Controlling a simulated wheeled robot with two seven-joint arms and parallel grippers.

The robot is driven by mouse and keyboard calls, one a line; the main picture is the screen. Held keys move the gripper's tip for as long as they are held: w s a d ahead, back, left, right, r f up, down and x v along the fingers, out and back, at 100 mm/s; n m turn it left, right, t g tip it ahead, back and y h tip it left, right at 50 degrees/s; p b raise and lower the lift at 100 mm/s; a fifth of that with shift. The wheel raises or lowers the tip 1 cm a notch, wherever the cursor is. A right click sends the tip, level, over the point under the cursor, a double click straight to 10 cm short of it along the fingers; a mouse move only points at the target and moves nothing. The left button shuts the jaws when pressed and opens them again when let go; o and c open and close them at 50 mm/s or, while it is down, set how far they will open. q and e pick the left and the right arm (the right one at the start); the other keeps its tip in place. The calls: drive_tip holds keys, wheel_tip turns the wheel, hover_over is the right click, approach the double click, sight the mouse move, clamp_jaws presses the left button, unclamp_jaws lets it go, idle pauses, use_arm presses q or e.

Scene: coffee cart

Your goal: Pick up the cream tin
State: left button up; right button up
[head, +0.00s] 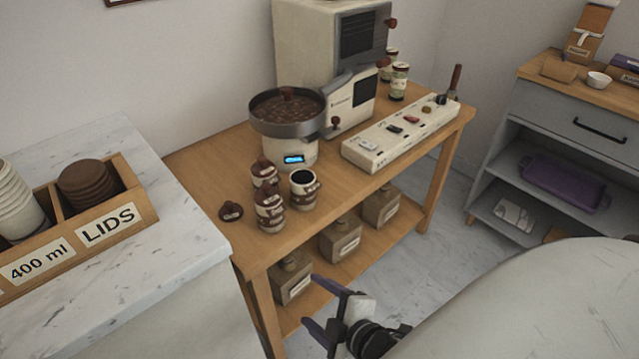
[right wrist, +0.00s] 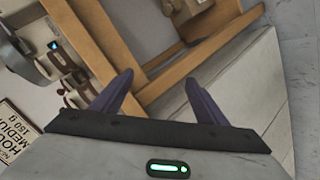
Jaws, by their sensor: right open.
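Cream-coloured tins with brown bands stand in a group on the wooden cart's top (head: 205,165). The front tin (head: 270,212) and the back tin (head: 264,172) have brown knobbed lids. The right tin (head: 303,190) is open with a dark inside. A loose brown lid (head: 231,212) lies left of them. I cannot tell which one is the cream tin. My right gripper (head: 318,306) is open and empty, in front of the cart and lower than its top. Its two purple fingers show apart in the right wrist view (right wrist: 160,95). My left gripper is not in view.
A grinder-like machine with a bean pan (head: 288,108) stands behind the tins. A white switch strip (head: 400,133) lies to the right. Jugs (head: 340,238) stand on the lower shelf. A marble counter (head: 150,245) with a lids crate (head: 130,217) is at left.

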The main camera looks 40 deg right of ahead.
drive_tip(key=w+d+r+n+t+h+b, duration=0.25)
drive_tip(key=w+d+r+n, duration=0.3)
drive_tip(key=n, duration=0.35)
drive_tip(key=n+t+b, duration=0.1)
drive_tip(key=n+t, duration=0.3)
drive_tip(key=n, duration=1)
approach(303, 186)
wheel_tip(303, 186, down, 3)
drive_tip(key=w+d, duration=0.1)
drive_tip(key=w, duration=0.1)
drive_tip(key=shift+n+g, duration=0.25)
drive_tip(key=shift+n, duration=0.05)
drive_tip(key=w, duration=0.2)
drive_tip(key=w+d, duration=0.1)
drive_tip(key=w, duration=0.1)
drive_tip(key=shift+w+d, duration=0.15)
drive_tip(key=shift+w, duration=0.2)
drive_tip(key=w, duration=0.1)
drive_tip(key=w+p, duration=0.1)
drive_tip(key=w, duration=0.2)
drive_tip(key=shift+w+d+r, duration=0.25)
drive_tip(key=shift+w+d, duration=0.05)
drive_tip(key=shift+w, duration=0.55)
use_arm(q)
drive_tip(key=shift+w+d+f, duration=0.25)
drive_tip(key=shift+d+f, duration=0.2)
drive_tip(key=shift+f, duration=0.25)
use_arm(e)
drive_tip(key=c, duration=1.4)
